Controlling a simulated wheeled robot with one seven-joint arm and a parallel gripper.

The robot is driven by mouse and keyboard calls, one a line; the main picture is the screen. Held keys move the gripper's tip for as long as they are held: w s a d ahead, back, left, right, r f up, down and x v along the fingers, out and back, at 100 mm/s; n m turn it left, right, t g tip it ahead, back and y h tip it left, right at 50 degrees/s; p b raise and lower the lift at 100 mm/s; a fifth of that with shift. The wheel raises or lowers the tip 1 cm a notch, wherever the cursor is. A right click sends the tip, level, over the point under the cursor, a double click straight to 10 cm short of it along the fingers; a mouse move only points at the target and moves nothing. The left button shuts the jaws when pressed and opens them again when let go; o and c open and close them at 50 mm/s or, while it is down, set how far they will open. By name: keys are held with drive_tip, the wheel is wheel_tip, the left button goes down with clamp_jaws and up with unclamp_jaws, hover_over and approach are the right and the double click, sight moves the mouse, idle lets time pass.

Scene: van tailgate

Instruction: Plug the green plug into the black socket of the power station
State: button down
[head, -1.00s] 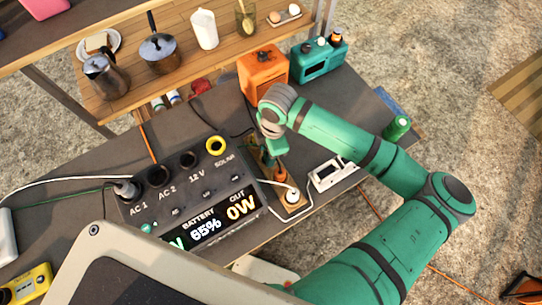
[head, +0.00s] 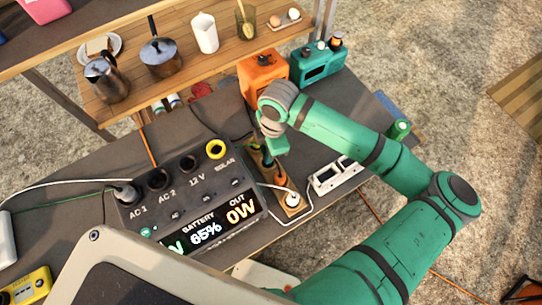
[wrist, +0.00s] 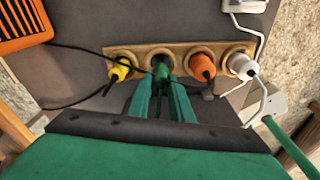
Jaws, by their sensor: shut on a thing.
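The green plug (wrist: 161,71) is in the wooden strip (wrist: 133,53), between the yellow plug (wrist: 121,69) and the orange plug (wrist: 203,67). My gripper (wrist: 162,86) is shut on the green plug, its fingers on either side of it. In the head view, my gripper (head: 271,155) is just right of the power station (head: 188,205) and partly hides the strip. The power station's top has dark sockets: AC 1 holds a black plug (head: 126,192), while AC 2 (head: 158,179) and 12 V (head: 188,165) look empty. The SOLAR socket (head: 216,149) has a yellow ring.
A white plug (wrist: 243,66) with a white cable ends the strip. A white device (head: 337,175) lies right of it. Orange (head: 255,78) and teal (head: 317,63) boxes stand behind. A wooden shelf with pots hangs over the back. Dark cables cross the table near the strip.

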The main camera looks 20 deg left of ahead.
wheel_tip(320, 180, up, 22)
drive_tip(key=shift+f, duration=0.15)
idle(1.0)
drive_tip(key=shift+a, duration=0.1)
